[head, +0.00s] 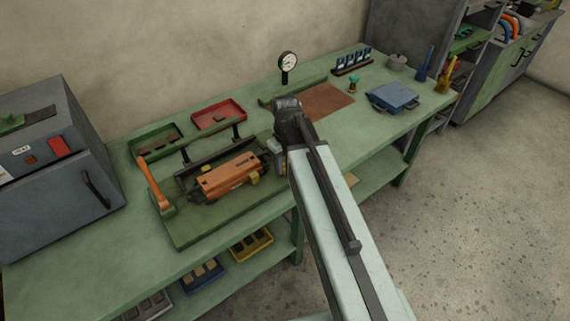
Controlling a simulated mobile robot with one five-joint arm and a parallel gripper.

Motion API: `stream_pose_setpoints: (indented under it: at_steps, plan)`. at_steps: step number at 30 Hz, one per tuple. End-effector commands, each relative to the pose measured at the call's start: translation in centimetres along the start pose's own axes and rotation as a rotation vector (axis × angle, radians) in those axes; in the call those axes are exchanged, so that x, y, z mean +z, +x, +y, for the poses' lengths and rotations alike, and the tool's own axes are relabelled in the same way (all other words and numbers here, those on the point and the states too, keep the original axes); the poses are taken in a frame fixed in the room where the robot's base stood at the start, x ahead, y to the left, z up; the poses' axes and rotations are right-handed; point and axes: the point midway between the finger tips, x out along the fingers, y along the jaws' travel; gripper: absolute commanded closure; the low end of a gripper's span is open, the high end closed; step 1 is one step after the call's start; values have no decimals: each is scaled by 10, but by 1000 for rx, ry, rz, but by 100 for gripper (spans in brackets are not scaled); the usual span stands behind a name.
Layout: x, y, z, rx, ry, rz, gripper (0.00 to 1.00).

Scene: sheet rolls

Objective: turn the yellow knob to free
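The roll machine (228,180) stands on a green base plate (200,232) on the bench. It has an orange block on top, dark rollers behind it and an orange lever (154,184) at its left end. A small yellow part (254,179), which looks like the yellow knob, sits at the front right of the block. Its setting is too small to read. My gripper (277,158) is by the machine's right end, right of the yellow part, and partly hidden by my arm. I cannot see its fingertips clearly, or whether it touches anything.
A grey cabinet (58,150) stands at the left. Green (157,141) and red (217,115) trays, a dial gauge (287,63) and a blue case (392,97) are on the bench. The floor (480,210) at right is clear.

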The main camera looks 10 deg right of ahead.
Motion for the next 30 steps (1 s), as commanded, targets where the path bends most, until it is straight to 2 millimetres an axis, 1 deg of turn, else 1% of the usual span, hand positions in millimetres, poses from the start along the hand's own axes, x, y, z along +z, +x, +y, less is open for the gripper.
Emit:
stream_pose_setpoints:
  at_steps: [3, 4, 6, 15, 19, 23, 27, 30]
  plan:
    - [0, 0, -1, -2, -2, 1, 100]
    - [0, 0, -1, -2, -2, 1, 57]
    - [0, 0, -1, -2, -1, 1, 41]
    - [0, -1, 0, -1, 0, 0, 41]
    - [0, -9, 0, -1, 0, 0, 41]
    - [0, -28, 0, -1, 0, 0, 41]
    - [0, -55, -1, -1, 0, 0, 41]
    - [0, -72, -1, -1, -1, 0, 41]
